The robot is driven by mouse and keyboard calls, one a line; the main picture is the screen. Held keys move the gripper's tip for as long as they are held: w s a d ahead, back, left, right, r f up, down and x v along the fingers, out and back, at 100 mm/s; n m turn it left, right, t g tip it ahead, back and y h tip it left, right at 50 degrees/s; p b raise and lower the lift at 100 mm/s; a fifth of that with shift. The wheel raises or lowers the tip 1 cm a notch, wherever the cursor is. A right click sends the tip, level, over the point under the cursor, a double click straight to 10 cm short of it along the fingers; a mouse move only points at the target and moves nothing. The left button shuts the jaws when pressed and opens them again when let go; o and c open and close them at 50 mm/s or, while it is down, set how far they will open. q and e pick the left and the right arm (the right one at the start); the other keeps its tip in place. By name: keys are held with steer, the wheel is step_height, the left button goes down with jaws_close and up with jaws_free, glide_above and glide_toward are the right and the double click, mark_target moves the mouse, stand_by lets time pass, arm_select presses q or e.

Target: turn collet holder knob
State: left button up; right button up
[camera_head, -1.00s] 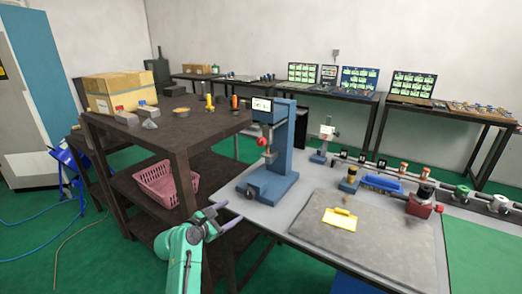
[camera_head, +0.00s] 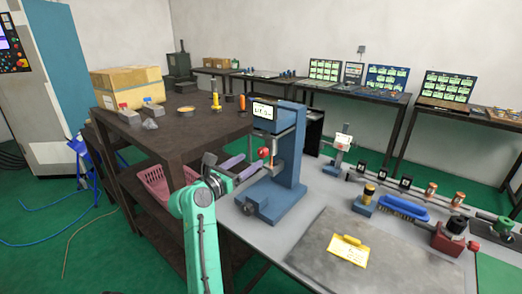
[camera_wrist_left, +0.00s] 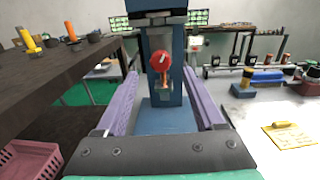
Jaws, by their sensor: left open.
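A blue bench press-like machine (camera_head: 289,160) with a small display stands at the left end of the grey table. A red ball knob (camera_head: 263,153) sits on its front; in the left wrist view the red knob (camera_wrist_left: 160,61) appears centred between my finger tips. My left gripper (camera_head: 249,166) is open and empty, its purple fingers pointing at the machine, apart from the knob. A red block with a black round knob (camera_head: 453,231) stands at the table's right; I cannot tell which knob belongs to the collet holder. My right gripper is out of view.
A dark shelf (camera_head: 185,138) with a cardboard box (camera_head: 128,87) and a pink basket (camera_head: 156,187) stands left of my arm. A grey mat (camera_head: 320,265) with a yellow tag (camera_head: 348,250), a blue brush (camera_head: 404,207) and several fittings occupy the table.

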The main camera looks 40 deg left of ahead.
mark_target(261, 154)
arm_select(q)
steer(key=w, duration=0.4)
steer(key=w+p, duration=0.1)
steer(key=w, duration=0.2)
steer(key=shift+a+f, duration=0.1)
steer(key=shift+a, duration=0.15)
jaws_close()
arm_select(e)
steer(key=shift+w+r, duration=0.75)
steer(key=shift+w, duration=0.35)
arm_select(q)
steer(key=shift+m, duration=0.3)
